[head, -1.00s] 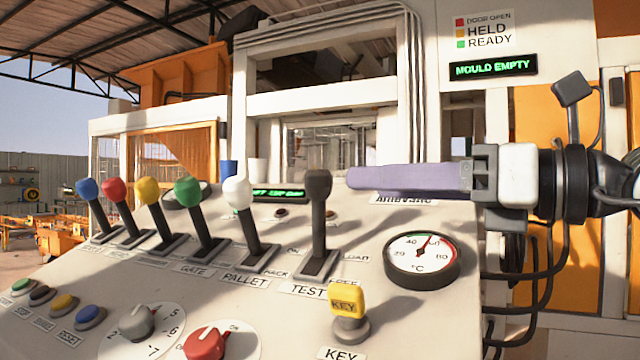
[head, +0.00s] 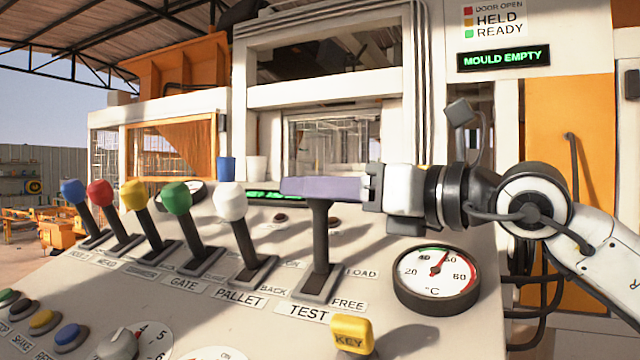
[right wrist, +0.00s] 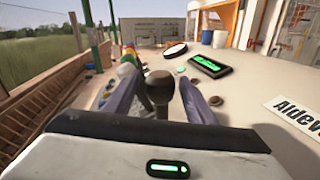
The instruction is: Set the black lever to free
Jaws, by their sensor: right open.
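The black lever (head: 320,245) stands roughly upright in its slot on the sloping panel, above the TEST label (head: 308,312). The LOAD label (head: 362,272) is by the slot's far end and the FREE label (head: 348,304) by its near end. My right gripper (head: 296,187), with purple fingers, is at the lever's top and hides its knob in the head view. In the right wrist view the black knob (right wrist: 160,88) sits between the two open fingers (right wrist: 156,82), with gaps visible on both sides. My left gripper is out of view.
The white pallet lever (head: 229,202) stands just left of the black one, with green, yellow, red and blue levers beyond. A round gauge (head: 437,280) is to the right, and a yellow key (head: 352,333) in front. A display reads MOULD EMPTY (head: 503,59).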

